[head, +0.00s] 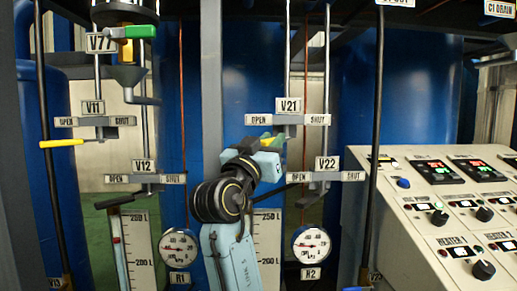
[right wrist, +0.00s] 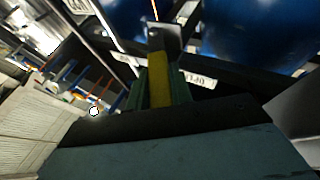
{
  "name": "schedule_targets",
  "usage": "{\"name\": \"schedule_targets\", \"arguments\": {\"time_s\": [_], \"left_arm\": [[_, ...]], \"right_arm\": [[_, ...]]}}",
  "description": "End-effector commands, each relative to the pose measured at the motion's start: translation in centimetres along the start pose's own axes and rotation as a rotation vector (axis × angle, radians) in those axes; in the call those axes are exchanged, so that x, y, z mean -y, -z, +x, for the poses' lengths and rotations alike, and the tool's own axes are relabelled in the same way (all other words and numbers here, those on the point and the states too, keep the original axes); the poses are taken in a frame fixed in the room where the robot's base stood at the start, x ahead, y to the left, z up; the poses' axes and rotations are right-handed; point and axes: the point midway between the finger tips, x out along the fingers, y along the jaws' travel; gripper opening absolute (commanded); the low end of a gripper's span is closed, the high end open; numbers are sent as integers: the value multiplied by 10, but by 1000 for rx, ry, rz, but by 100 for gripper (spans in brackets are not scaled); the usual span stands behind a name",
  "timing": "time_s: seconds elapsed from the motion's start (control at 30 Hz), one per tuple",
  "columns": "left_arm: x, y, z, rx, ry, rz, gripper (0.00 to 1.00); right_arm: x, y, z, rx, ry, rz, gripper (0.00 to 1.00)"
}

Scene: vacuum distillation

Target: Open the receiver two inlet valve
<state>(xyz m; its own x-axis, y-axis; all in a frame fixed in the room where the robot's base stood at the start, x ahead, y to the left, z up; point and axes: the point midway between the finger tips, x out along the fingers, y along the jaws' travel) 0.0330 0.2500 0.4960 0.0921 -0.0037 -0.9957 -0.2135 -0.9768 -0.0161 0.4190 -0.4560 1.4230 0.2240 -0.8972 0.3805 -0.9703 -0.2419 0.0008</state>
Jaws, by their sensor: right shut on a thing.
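The valve labelled V21 (head: 290,105) is at the upper middle of the head view, above the R2 gauge. Its plate reads OPEN on the left and SHUT on the right. Its yellow handle (right wrist: 158,80) runs away from the camera between the green fingers in the right wrist view. My right gripper (head: 270,142) is shut on this handle, just below the OPEN side of the plate. My wrist and fingers hide most of the handle in the head view, so its exact angle is hard to tell. My left gripper is not in view.
Valve V22 (head: 325,164) is just below and right, with the R2 gauge (head: 311,245) under it. V11 (head: 93,107), with a yellow handle pointing left, and V12 (head: 144,166) are on the left. A grey post (head: 211,80) stands close left. A control panel (head: 440,225) fills the lower right.

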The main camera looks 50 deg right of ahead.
Motion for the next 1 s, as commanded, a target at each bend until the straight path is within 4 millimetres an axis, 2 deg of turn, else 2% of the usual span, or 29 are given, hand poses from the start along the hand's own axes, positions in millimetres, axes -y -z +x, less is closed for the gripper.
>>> {"name": "schedule_targets", "arguments": {"time_s": [0.4,0.43,0.6,0.87,1.0], "left_arm": [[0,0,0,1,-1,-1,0],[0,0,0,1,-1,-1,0],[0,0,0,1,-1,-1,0],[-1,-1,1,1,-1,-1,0],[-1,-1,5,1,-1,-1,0]], "right_arm": [[-1,2,2,-7,-10,-5,0],[-1,2,2,-8,-10,-4,24],[-1,2,1,-6,-9,-3,44],[-1,1,0,-3,-8,-3,44],[0,0,-11,-3,-6,-1,44]]}}
